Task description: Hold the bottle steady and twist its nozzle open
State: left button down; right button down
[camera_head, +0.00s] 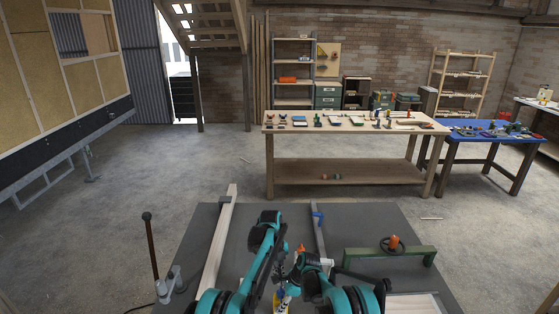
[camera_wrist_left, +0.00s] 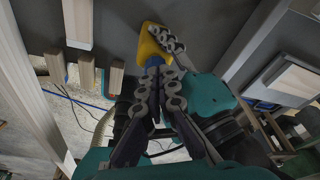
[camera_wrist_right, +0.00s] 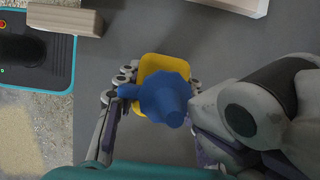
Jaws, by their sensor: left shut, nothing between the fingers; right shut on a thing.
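The yellow bottle (camera_wrist_right: 150,66) with its blue nozzle (camera_wrist_right: 165,97) is seen from above in the right wrist view. My right gripper (camera_wrist_right: 160,84) is shut on the bottle, one finger on each side below the nozzle. In the left wrist view the yellow bottle body (camera_wrist_left: 150,42) is at the top and the blue nozzle (camera_wrist_left: 154,62) points toward my left gripper (camera_wrist_left: 160,84). My left gripper is shut and empty, its fingertips close to the nozzle tip; contact cannot be told. In the head view the bottle (camera_head: 279,298) is small and mostly hidden by my arms.
A grey bench top (camera_head: 375,228) lies below, with a long wooden beam (camera_head: 218,240) on the left and a green stand with a wheel (camera_head: 390,252) on the right. Farther off stand a wooden worktable (camera_head: 345,172) and a blue table (camera_head: 487,140). Open floor lies between.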

pick_arm(q)
jog(key=shift+s+d, duration=0.1)
jog(key=shift+s, duration=0.3)
dwell(0.7)
jog(key=shift+s+a, duration=0.3)
jog(key=shift+a, duration=0.2)
dwell(0.3)
jog(key=shift+w+a, duration=0.1)
jog(key=shift+a, duration=0.05)
jog(key=shift+w+a, duration=0.15)
jog(key=shift+w, duration=0.1)
jog(key=s+v, duration=0.1)
jog(key=v, duration=0.5)
jog(key=shift+s+d+r, duration=0.15)
jog(key=shift+d+r, duration=0.05)
jog(key=shift+d, duration=0.2)
jog(key=shift+d, duration=0.15)
jog(key=shift+w+d+f, duration=0.15)
jog(key=shift+d+f, duration=0.05)
jog(key=shift+f, duration=0.85)
jog(key=shift+w+d+f, duration=0.15)
jog(key=shift+d+f, duration=0.05)
jog(key=shift+f, duration=0.85)
jog(key=shift+w+d+f, duration=0.15)
jog(key=shift+f, duration=0.85)
